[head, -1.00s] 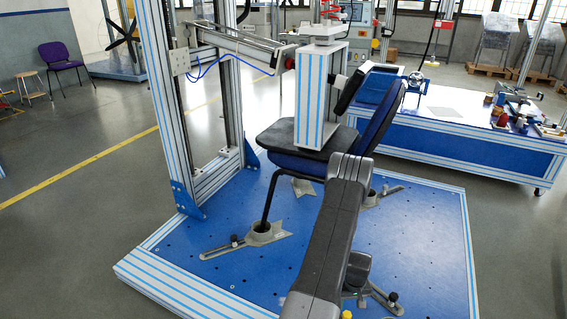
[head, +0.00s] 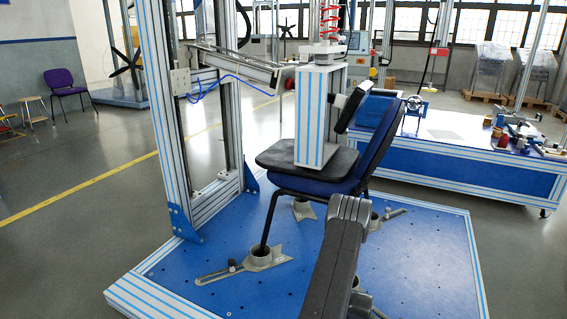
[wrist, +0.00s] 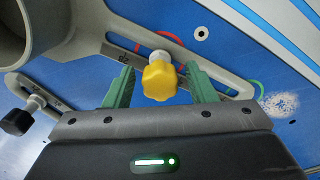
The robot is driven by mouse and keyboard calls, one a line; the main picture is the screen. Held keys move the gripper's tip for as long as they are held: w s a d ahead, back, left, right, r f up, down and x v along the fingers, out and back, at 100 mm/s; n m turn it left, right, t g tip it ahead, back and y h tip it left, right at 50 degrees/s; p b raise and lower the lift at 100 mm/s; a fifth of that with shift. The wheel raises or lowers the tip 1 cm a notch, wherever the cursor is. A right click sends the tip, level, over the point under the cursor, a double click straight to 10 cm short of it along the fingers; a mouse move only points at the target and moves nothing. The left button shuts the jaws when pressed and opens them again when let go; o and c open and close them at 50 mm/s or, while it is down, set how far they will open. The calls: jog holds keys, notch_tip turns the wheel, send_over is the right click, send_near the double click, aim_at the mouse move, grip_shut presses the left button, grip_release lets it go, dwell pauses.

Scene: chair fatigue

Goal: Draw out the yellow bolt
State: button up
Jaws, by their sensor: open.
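The yellow bolt (wrist: 159,80) has a lobed knob head and a pale collar behind it. In the wrist view it sits at the slot of a grey slotted bracket (wrist: 190,64) on the blue platform. My gripper (wrist: 160,83) shows two green fingers, apart, one on each side of the yellow knob. Gaps show between the knob and both fingers. In the head view my dark arm hides this spot, and neither the yellow bolt nor my gripper can be seen there.
A black-knobbed bolt (wrist: 17,121) stands on another grey arm at the left of the wrist view. A grey cup (wrist: 25,30) is at upper left. In the head view the blue chair (head: 312,185) stands on the perforated blue platform (head: 415,270), under a test frame (head: 165,110).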

jog(key=c, duration=0.9)
jog(key=shift+o, duration=0.2)
jog(key=shift+r, duration=0.15)
jog(key=shift+r+p, duration=1.25)
jog(key=shift+r, duration=1.2)
jog(key=shift+r, duration=0.1)
jog(key=shift+r+p, duration=0.85)
jog(key=shift+r, duration=1.05)
